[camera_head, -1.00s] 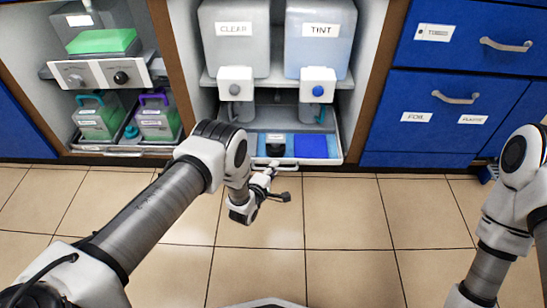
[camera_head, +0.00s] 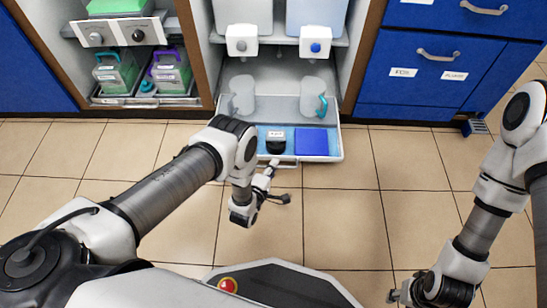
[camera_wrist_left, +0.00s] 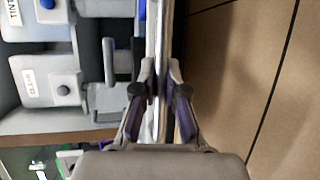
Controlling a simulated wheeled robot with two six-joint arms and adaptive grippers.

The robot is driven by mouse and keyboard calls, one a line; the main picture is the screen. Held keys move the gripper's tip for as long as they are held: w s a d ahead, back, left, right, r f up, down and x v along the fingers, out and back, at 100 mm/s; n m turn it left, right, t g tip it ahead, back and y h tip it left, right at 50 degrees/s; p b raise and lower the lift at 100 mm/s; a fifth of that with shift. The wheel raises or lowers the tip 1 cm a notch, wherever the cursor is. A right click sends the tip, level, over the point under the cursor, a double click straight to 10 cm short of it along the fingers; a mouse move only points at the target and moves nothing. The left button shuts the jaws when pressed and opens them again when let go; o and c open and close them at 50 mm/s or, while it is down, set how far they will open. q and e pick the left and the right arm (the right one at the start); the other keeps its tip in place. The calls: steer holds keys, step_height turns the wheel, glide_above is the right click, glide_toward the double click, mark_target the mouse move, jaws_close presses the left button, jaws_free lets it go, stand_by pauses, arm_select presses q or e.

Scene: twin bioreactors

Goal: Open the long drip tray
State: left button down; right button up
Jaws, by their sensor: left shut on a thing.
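The long drip tray (camera_head: 320,159) is pulled out from under the two dispensers, toward me, in the head view. It holds a black labelled item (camera_head: 276,141), a blue square (camera_head: 311,142) and two pale jugs (camera_head: 242,95) further back. My left gripper (camera_head: 270,169) is at the tray's front, left of its middle. The left wrist view shows its two fingers (camera_wrist_left: 160,80) shut on a pale bar along the tray's front; the exact contact is partly hidden. My right gripper (camera_head: 400,295) hangs low at the bottom right, away from the tray, its jaws too small to read.
White taps (camera_head: 242,40) and (camera_head: 315,41) project above the tray. Blue drawers (camera_head: 430,60) stand to the right, and a shelf with a tray of caddies (camera_head: 115,72) to the left. The tiled floor (camera_head: 345,215) before the tray is clear.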

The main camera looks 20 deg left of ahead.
arm_select(q)
steer(key=shift+s, duration=0.3)
steer(key=c, duration=1.2)
jaws_free()
steer(key=v, duration=1.2)
steer(key=shift+d+f, duration=0.1)
